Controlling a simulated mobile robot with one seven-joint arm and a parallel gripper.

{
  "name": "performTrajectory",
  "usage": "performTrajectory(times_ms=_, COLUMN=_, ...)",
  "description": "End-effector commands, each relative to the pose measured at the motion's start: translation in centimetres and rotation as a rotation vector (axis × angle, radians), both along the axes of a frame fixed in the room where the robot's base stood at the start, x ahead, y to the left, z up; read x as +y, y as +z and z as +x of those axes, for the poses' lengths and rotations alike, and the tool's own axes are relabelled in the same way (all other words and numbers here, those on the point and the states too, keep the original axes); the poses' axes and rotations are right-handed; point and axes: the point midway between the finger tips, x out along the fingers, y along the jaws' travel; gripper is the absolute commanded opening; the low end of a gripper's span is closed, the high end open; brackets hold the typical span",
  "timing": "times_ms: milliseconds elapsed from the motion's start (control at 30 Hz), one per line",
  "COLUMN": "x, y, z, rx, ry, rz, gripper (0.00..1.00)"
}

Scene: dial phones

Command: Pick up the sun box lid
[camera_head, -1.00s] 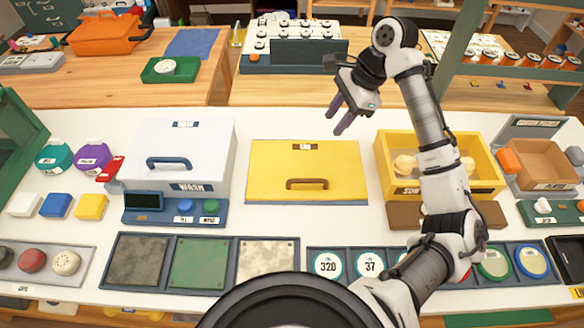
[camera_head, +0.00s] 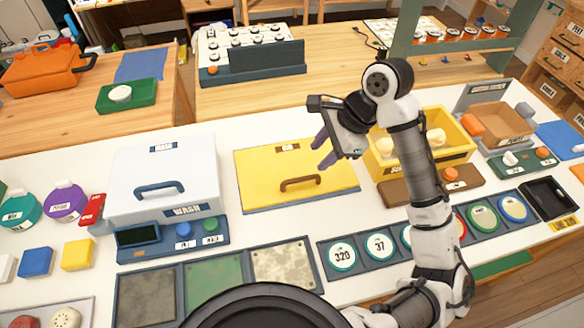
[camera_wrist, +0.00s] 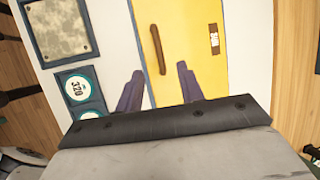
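The sun box lid (camera_head: 262,190) is a flat yellow panel lying on the white table, with a brown bar handle (camera_head: 300,183) and a dark label at its far edge. In the wrist view the yellow lid (camera_wrist: 190,75) lies below and ahead of my fingers, with its handle (camera_wrist: 158,48) beyond the fingertips. My gripper (camera_head: 322,153) is above the lid's right side, its two purple fingers apart with nothing between them. In the wrist view my gripper (camera_wrist: 160,80) is also open and empty. The open yellow sun box (camera_head: 462,142) stands right of the lid, holding pale rounded items, partly hidden by my arm.
The white wash box (camera_head: 165,165) stands left of the lid. A row of numbered round dials (camera_head: 342,253) and square textured plates (camera_head: 283,263) lies in front. A brown block (camera_head: 400,193) sits before the sun box. A wooden tray (camera_head: 495,118) is at right.

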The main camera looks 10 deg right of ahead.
Motion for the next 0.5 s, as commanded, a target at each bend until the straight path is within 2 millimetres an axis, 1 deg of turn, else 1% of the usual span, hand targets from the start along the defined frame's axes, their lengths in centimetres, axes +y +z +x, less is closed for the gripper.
performTrajectory(times_ms=33, x=0.6, y=-1.0, z=0.2, rx=0.0, ry=0.003, rz=0.005, gripper=0.38)
performTrajectory(times_ms=200, x=1.6, y=-3.7, z=0.7, rx=0.001, ry=0.0, rz=0.003, gripper=0.38)
performTrajectory(times_ms=300, x=2.0, y=-4.7, z=0.9, rx=0.001, ry=0.001, rz=0.001, gripper=0.38)
performTrajectory(times_ms=500, x=2.5, y=-5.7, z=1.0, rx=0.002, ry=0.001, rz=0.0, gripper=0.38)
